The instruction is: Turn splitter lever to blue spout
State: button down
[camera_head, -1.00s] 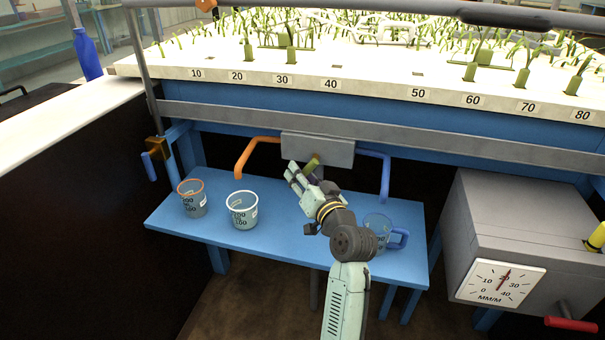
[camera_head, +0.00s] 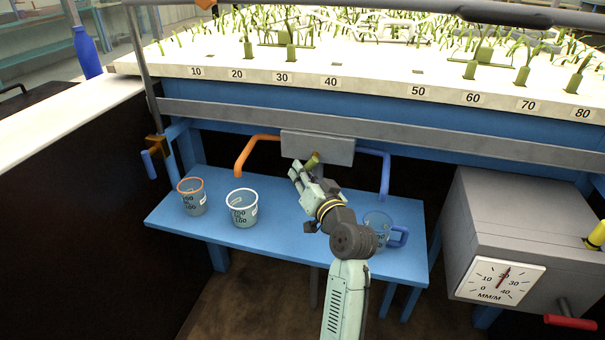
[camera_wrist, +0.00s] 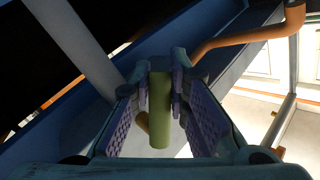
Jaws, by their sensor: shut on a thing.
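The splitter is a grey box (camera_head: 318,148) under the front of the flume bed. Its lever (camera_head: 313,160) is a short olive-green handle below the box, leaning slightly right in the head view. An orange spout (camera_head: 247,150) bends down on the left and a blue spout (camera_head: 385,172) bends down on the right. My gripper (camera_head: 305,174) is at the lever from the front. In the wrist view the lever (camera_wrist: 160,112) stands between the two finger pads, and the gripper (camera_wrist: 160,84) is shut on it. The orange spout also shows there (camera_wrist: 250,34); the blue spout does not.
A blue bench (camera_head: 290,245) below holds an orange-rimmed beaker (camera_head: 193,198), a white-rimmed beaker (camera_head: 242,208) and a blue-handled beaker (camera_head: 376,230), partly hidden by my arm. A grey box with a dial (camera_head: 500,280) stands at right. A grey rail (camera_head: 400,136) crosses above.

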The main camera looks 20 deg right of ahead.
jog(key=n+g, duration=0.1)
jog(key=d+n+g+p, duration=0.1)
jog(key=shift+s+n+p, duration=0.3)
jog(key=shift+s, duration=0.05)
jog(key=d+n+g+h+p, duration=0.1)
jog(key=n+g+p, duration=0.1)
jog(key=s+d+n+g+h+p, duration=0.1)
jog(key=g+h+p, duration=0.1)
jog(key=s+d+n+g+h+p, duration=0.1)
jog(key=n+h+p, duration=0.1)
jog(key=p, duration=0.1)
jog(key=shift+s+d+r+n+g, duration=0.1)
jog(key=shift+n+g, duration=0.2)
jog(key=shift+g, duration=0.1)
dwell(0.5)
jog(key=c, duration=1.5)
grip_release()
jog(key=shift+c, duration=0.2)
